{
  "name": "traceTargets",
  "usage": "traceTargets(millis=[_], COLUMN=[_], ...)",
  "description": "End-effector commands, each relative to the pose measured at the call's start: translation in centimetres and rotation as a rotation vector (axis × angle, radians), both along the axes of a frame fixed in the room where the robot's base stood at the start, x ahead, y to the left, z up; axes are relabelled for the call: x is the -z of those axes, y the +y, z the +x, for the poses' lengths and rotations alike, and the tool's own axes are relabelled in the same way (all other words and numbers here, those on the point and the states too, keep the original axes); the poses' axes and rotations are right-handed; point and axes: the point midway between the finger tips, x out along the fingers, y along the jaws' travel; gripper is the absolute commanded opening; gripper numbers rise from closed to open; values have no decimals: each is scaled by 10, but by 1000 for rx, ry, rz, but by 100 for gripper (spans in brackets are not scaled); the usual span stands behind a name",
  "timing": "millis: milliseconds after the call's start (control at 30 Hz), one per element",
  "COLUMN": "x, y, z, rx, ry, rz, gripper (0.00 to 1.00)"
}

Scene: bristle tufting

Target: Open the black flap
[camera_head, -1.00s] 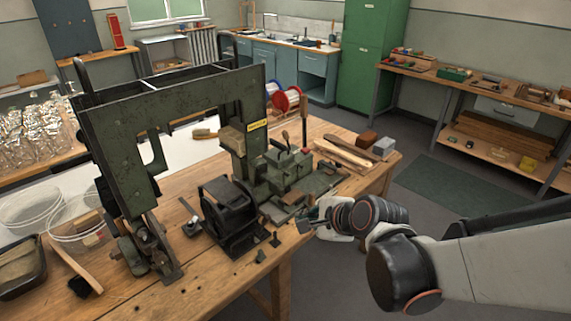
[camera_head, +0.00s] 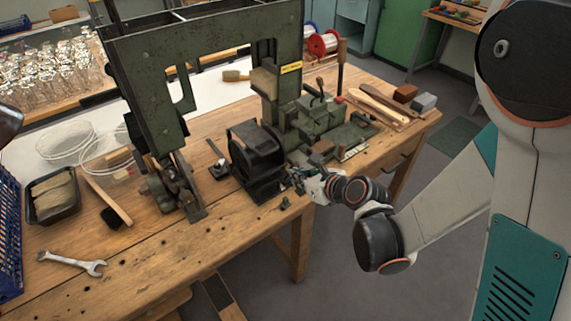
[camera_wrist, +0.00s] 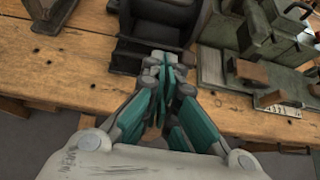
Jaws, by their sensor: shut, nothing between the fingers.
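A black box-shaped unit (camera_head: 256,160) stands on the wooden bench beside the green machine. In the wrist view its dark body (camera_wrist: 155,22) is just beyond my fingertips. I cannot clearly tell which of its panels is the black flap. My gripper (camera_head: 298,178) is at the bench's front edge, right of the black unit's lower part. In the wrist view my gripper (camera_wrist: 165,66) has its teal-padded fingers together and empty, pointing at the unit's near lower edge. I cannot tell whether the tips touch it.
The green machine frame (camera_head: 205,62) rises behind the unit. A green vise-like block (camera_head: 318,118) is close on the right, with wood pieces (camera_head: 382,105) beyond. A wrench (camera_head: 72,262), black tray (camera_head: 52,194) and blue crate (camera_head: 10,235) are at the left. The front bench top is mostly clear.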

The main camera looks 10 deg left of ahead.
Motion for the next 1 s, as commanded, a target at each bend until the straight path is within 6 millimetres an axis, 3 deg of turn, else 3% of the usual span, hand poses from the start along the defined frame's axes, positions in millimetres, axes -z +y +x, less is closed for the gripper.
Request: traceTargets(millis=[600,1000], x=[54,17], y=[64,69], z=[54,59], rx=[-3,-1], ry=[-2,-2], rz=[-3,-3], gripper=[0,0])
